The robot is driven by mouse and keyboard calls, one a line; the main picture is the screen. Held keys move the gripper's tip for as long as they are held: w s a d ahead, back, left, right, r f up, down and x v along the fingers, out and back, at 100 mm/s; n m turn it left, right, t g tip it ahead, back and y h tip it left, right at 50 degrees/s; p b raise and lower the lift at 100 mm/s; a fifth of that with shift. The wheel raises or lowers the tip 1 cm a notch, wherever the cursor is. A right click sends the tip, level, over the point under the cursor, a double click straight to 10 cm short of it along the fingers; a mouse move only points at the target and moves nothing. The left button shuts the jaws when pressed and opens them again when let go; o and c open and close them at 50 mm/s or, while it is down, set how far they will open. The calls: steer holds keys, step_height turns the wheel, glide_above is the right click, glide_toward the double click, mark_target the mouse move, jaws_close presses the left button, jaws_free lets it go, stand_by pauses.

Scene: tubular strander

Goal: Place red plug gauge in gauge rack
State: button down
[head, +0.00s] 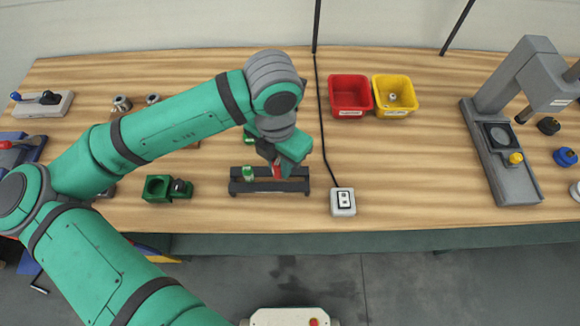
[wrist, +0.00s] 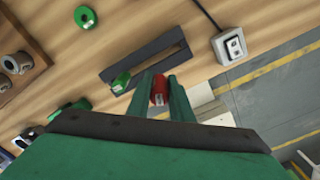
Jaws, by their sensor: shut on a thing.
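The red plug gauge (wrist: 159,90) is between the two fingers of my gripper (wrist: 163,88) in the wrist view. In the head view a bit of the red gauge (head: 276,171) shows below my gripper (head: 282,168), over the gauge rack. The dark gauge rack (head: 240,187) lies near the table's front edge; it also shows in the wrist view (wrist: 146,57). A green gauge (head: 249,173) is at the rack's left part. My gripper hides part of the rack, and I cannot tell whether the red gauge touches it.
A grey socket box (head: 343,202) with a cable stands right of the rack. A green block with holes (head: 157,189) is to the left. A red bin (head: 350,94) and a yellow bin (head: 394,95) are at the back. A grey press stand (head: 505,150) is at the right.

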steer(key=f, duration=0.2)
steer(key=w+d+f, duration=0.1)
steer(key=f, duration=0.1)
steer(key=w+d+f, duration=0.1)
steer(key=f, duration=0.2)
steer(key=shift+w+d, duration=0.15)
steer(key=shift+w, duration=0.1)
steer(key=shift+s+r, duration=0.1)
steer(key=shift+s, duration=0.05)
steer(key=c, duration=1.6)
jaws_free()
step_height(320, 180, up, 12)
